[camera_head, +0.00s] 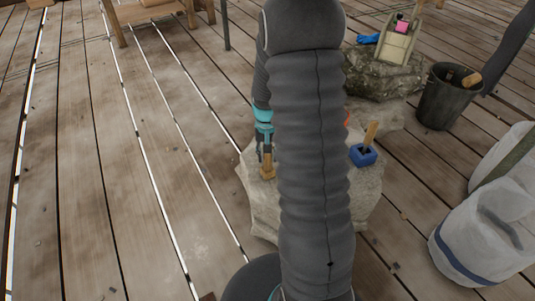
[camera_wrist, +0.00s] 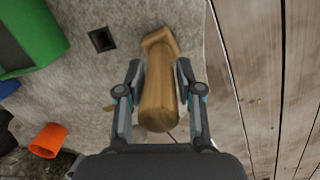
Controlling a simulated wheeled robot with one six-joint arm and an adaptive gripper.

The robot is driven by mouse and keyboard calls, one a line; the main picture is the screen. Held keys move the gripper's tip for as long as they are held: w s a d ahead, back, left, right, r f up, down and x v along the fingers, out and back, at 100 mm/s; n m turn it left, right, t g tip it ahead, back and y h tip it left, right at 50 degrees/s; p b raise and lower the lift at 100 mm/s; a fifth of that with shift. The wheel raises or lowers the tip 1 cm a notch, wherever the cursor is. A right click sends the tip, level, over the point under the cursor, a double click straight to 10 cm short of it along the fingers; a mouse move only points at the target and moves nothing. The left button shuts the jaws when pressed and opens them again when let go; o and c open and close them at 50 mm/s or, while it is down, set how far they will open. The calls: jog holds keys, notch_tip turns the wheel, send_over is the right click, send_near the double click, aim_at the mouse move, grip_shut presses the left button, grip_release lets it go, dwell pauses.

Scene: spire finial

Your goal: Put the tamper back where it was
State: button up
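The tamper, a light wooden piece with a rounded handle and a wider foot, is between my fingers in the wrist view (camera_wrist: 158,90). My gripper (camera_wrist: 159,68) has a finger close on each side of it and appears shut on it. In the head view my gripper (camera_head: 265,140) points down over the left side of a pale stone block (camera_head: 258,212), with the tamper's lower end (camera_head: 267,172) showing below it. I cannot tell whether its foot touches the stone. A dark square hole (camera_wrist: 102,39) lies in the stone to the left of the tamper.
A blue holder (camera_head: 362,155) with a wooden handle stands on the stone's right side. A green object (camera_wrist: 30,35) and an orange cup-like piece (camera_wrist: 48,140) lie left in the wrist view. A dark bucket (camera_head: 447,98) and white sacks (camera_head: 485,240) stand right. Plank floor left is clear.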

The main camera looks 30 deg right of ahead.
jog(key=shift+o, duration=0.7)
jog(key=r, duration=0.8)
jog(key=w+r, duration=0.1)
jog(key=r, duration=0.3)
jog(key=shift+r+p, duration=0.2)
jog(key=shift+p, duration=0.2)
jog(key=s+a+r+n+t, duration=0.2)
jog(key=s+a+r+t, duration=0.1)
jog(key=s+a+r, duration=0.7)
jog(key=s+a+r+n+t, duration=0.1)
jog(key=s+a+r, duration=0.1)
jog(key=s, duration=0.4)
jog(key=s+a+r+n+t, duration=0.2)
jog(key=s, duration=0.4)
jog(key=shift+a+r+t, duration=0.25)
jog(key=shift+r+t, duration=0.05)
jog(key=shift+r, duration=0.1)
